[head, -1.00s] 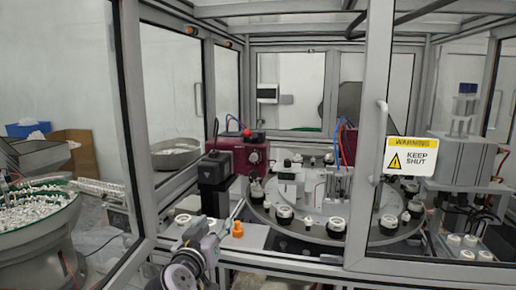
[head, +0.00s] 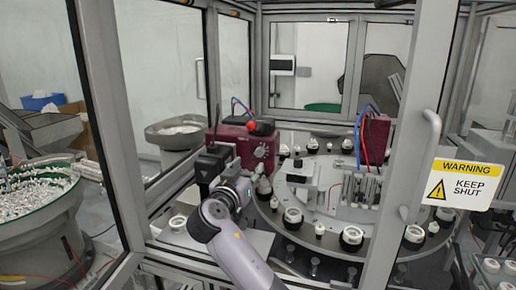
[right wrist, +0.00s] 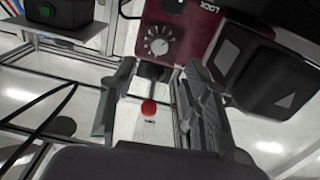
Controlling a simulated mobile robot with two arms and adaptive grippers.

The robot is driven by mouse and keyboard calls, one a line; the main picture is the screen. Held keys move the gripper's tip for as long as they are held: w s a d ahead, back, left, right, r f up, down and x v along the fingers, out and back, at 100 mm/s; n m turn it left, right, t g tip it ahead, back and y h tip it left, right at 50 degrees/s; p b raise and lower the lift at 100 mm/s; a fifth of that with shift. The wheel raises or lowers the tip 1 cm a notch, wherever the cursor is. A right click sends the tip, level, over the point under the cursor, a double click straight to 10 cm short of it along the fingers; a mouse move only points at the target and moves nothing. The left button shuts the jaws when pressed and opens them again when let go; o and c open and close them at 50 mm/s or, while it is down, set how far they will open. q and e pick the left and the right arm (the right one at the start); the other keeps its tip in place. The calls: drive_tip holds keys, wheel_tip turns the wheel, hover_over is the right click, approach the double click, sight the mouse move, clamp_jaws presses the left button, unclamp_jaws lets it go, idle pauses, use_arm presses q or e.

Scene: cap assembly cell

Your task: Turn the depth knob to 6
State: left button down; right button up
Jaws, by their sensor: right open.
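The depth knob (head: 261,151) is a round dial with a ring of marks on the front of a dark red box (head: 236,141). In the right wrist view the knob (right wrist: 159,46) shows beyond the fingertips, with gaps on both sides; its number is too small to read. My right gripper (right wrist: 160,72) is open and empty, its fingers apart on either side of the view's middle. In the head view my right arm reaches up to the front of the box, and its gripper (head: 246,183) is small and partly hidden. My left gripper is not in view.
A black-topped unit (head: 207,166) stands left of the box. The round turntable (head: 330,215) with white caps lies right. Door frames flank the opening.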

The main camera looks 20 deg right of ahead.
sight(259, 155)
drive_tip(key=p+x, duration=0.3)
drive_tip(key=x, duration=0.5)
drive_tip(key=shift+w+d+r, duration=0.1)
drive_tip(key=shift+r, duration=0.05)
drive_tip(key=shift+w+d, duration=0.25)
drive_tip(key=shift+w, duration=0.05)
drive_tip(key=shift+w+d+f+p, duration=0.2)
drive_tip(key=shift+w+p, duration=0.1)
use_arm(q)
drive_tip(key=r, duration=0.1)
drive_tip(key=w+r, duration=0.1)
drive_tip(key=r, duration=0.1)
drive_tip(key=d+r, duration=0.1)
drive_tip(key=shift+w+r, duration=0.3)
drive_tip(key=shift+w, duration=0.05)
use_arm(e)
drive_tip(key=shift+c, duration=0.2)
drive_tip(key=shift+c, duration=1.3)
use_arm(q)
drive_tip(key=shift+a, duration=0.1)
use_arm(e)
clamp_jaws()
